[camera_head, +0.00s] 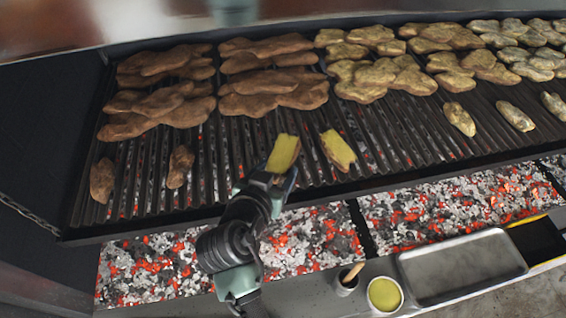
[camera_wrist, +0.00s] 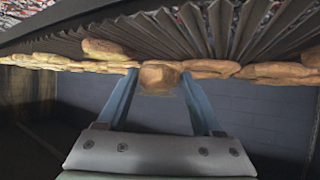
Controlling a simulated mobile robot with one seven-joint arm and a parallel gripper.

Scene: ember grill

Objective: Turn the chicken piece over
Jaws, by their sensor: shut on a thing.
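The chicken piece (camera_head: 283,153) has a yellow coating on its visible face and a brown edge. It is at the end of my gripper (camera_head: 276,170), over the front part of the grate. In the wrist view my gripper's two blue-grey fingers (camera_wrist: 158,84) are on either side of a brown chicken piece (camera_wrist: 160,74), shut on it. I cannot tell whether the piece touches the grate. A second yellow-coated piece (camera_head: 338,149) lies on the grate just to the right, apart from the held one.
The ridged grate (camera_head: 225,150) lies over glowing coals (camera_head: 310,235). Browned pieces crowd the back left, paler ones the back right. Two small brown pieces lie at left. A metal tray (camera_head: 462,268), a yellow sauce bowl (camera_head: 384,294) and a brush cup (camera_head: 347,282) stand in front.

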